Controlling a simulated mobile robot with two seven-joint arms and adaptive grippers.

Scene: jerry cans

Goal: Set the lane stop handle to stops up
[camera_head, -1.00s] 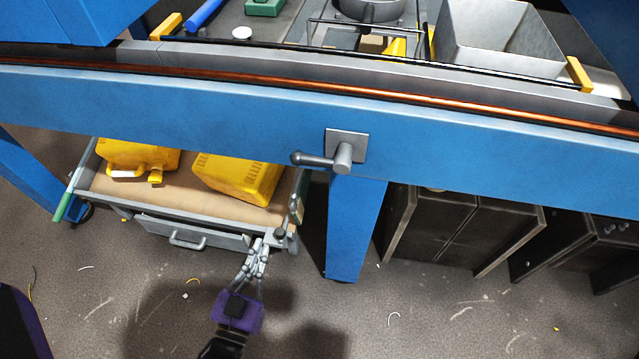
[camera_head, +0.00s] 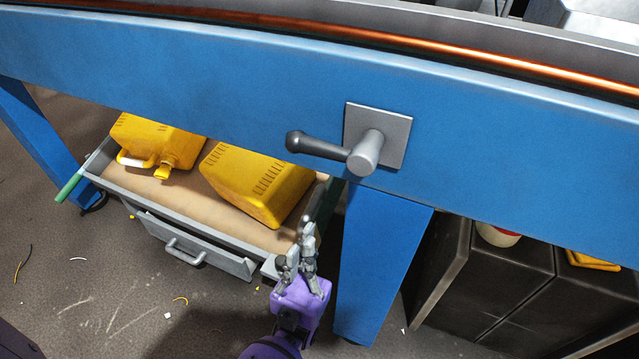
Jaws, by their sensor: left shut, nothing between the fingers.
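The lane stop handle (camera_head: 318,146) is a dark grey lever with a rounded knob. It points left, close to level, from a round grey hub (camera_head: 366,152) on a square grey plate (camera_head: 395,130). The plate is fixed to the blue beam (camera_head: 230,95) of the bench. My left gripper (camera_head: 306,232), grey fingers on a purple body, points up below the handle and left of the blue leg. It is shut and empty, apart from the handle. My right gripper is not in view.
A blue leg (camera_head: 378,260) stands just right of my left gripper. Behind the gripper is a grey cart (camera_head: 125,202) holding two yellow jerry cans (camera_head: 262,183) (camera_head: 158,142). Dark cabinets (camera_head: 490,280) stand at the right. The beam front left of the handle is clear.

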